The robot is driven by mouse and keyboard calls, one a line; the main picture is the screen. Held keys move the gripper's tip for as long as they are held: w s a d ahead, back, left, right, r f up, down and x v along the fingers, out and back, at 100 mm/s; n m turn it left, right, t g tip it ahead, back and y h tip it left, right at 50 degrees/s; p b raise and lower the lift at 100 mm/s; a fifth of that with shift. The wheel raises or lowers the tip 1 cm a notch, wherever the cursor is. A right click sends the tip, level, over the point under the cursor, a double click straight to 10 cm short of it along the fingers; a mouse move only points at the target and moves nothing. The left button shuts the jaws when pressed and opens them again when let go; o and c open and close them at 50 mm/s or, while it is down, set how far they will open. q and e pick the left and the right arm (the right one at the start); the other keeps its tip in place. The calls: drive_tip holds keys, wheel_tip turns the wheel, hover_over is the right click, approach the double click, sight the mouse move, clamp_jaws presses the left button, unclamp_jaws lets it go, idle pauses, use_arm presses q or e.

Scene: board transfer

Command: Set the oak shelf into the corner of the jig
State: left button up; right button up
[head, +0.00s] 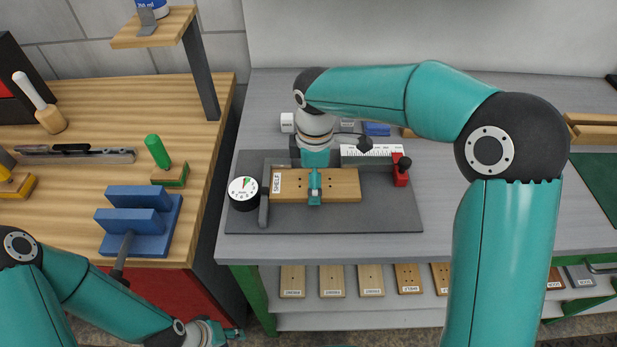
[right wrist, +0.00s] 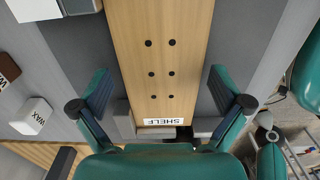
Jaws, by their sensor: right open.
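The oak shelf (head: 343,190) is a pale board with drilled holes and a SHELF label at its left end. It lies flat on the jig (head: 330,220), a dark grey plate with a left stop (head: 264,206) and a back fence. The label end is close to the stop; contact there and at the fence is unclear. My right gripper (head: 315,187) is over the shelf. In the right wrist view, its open fingers stand on either side of the shelf (right wrist: 160,55), apart from it. My left gripper (head: 231,333) is low at the bottom, away from the jig; its opening is unclear.
A dial gauge (head: 243,190) sits left of the stop, and a red clamp (head: 401,172) stands at the right. A white WAX block (right wrist: 33,116) lies near the jig. Several labelled boards rest on the lower shelf (head: 360,319). A wooden bench (head: 100,110) is at left.

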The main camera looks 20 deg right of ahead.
wheel_tip(320, 180, up, 12)
idle(0.6)
drive_tip(key=shift+f, duration=0.1)
